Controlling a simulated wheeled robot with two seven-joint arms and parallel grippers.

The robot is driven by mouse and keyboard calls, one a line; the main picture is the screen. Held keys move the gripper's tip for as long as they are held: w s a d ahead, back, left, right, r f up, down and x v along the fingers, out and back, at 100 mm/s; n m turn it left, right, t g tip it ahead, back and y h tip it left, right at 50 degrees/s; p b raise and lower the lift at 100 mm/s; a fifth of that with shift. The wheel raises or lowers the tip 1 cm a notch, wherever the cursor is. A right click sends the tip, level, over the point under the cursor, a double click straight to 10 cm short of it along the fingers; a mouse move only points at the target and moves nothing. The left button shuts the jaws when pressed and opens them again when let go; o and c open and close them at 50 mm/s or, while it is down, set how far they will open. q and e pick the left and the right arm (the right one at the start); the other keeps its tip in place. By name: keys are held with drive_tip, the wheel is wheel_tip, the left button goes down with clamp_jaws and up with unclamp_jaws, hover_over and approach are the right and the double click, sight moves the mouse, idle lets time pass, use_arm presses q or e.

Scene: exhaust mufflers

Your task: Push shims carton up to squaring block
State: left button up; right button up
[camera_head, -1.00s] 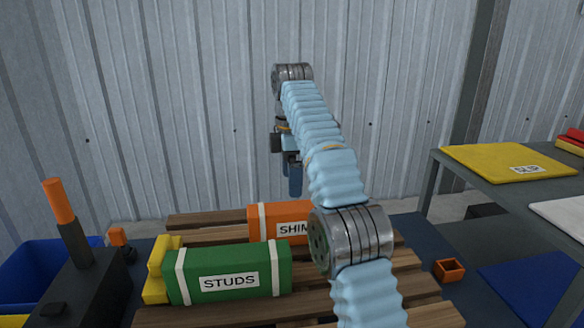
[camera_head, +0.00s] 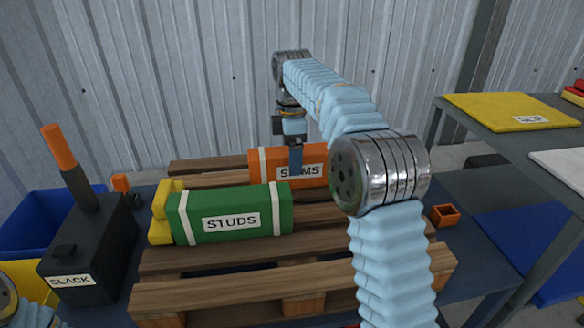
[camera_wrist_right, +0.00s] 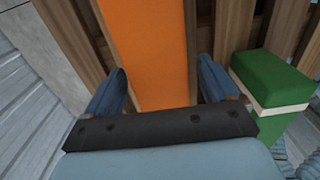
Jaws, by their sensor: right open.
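The orange shims carton (camera_head: 268,166) lies on the wooden pallet behind the green studs carton. My right gripper (camera_head: 296,160) is over it, with one finger in front of its label. In the right wrist view the open fingers (camera_wrist_right: 160,84) are on either side of the orange carton (camera_wrist_right: 150,40), with small gaps visible; I cannot tell their height relative to it. A yellow block (camera_head: 162,212), likely the squaring block, stands at the left end of the studs carton (camera_head: 232,213). The gap from the shims carton to it is partly hidden. My left gripper is out of view.
The wooden pallet (camera_head: 230,292) has bare slats in front. A black box labelled SLACK (camera_head: 88,245) with an orange-topped handle stands left, beside a blue bin (camera_head: 35,215). A small orange box (camera_head: 444,215) is right of the pallet. A shelf with a yellow SLIP sheet (camera_head: 505,110) is farther right.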

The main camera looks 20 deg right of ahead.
drive_tip(key=shift+f, duration=2.2)
